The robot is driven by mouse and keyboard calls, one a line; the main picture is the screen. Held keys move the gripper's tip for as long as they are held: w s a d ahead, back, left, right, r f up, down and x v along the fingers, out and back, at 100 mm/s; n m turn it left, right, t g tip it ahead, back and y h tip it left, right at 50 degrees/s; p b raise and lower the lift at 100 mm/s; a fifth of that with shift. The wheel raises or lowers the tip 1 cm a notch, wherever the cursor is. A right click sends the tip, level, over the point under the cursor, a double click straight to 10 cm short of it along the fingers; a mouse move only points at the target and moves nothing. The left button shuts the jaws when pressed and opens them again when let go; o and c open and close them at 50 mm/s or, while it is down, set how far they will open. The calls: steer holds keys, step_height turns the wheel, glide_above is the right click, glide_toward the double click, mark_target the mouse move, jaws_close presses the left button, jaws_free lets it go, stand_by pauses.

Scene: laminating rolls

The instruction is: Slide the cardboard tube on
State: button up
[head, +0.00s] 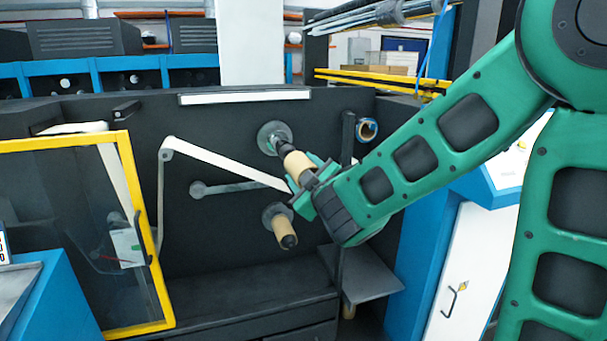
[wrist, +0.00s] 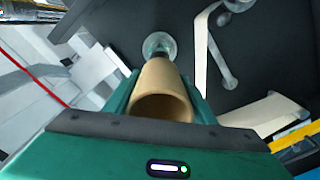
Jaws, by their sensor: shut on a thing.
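The tan cardboard tube (head: 297,165) is held in my gripper (head: 310,178), in front of the upper spindle (head: 275,138) on the dark machine panel. In the head view the black end of this spindle meets the tube's far end; how far it reaches inside is hidden. In the wrist view the tube (wrist: 162,92) lies between the two green fingers of my gripper (wrist: 163,95), its open near end facing the camera. The spindle's round flange (wrist: 158,45) shows just beyond the tube's far end. The tube and spindle look roughly in line.
A lower spindle (head: 279,222) carries another tan tube with a black tip. A white web (head: 225,160) runs over rollers at the left. A yellow-framed door (head: 148,235) stands open at the left.

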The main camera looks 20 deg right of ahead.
steer(key=shift+w, duration=10.8)
steer(key=o, duration=1.1)
steer(key=shift+o, duration=0.2)
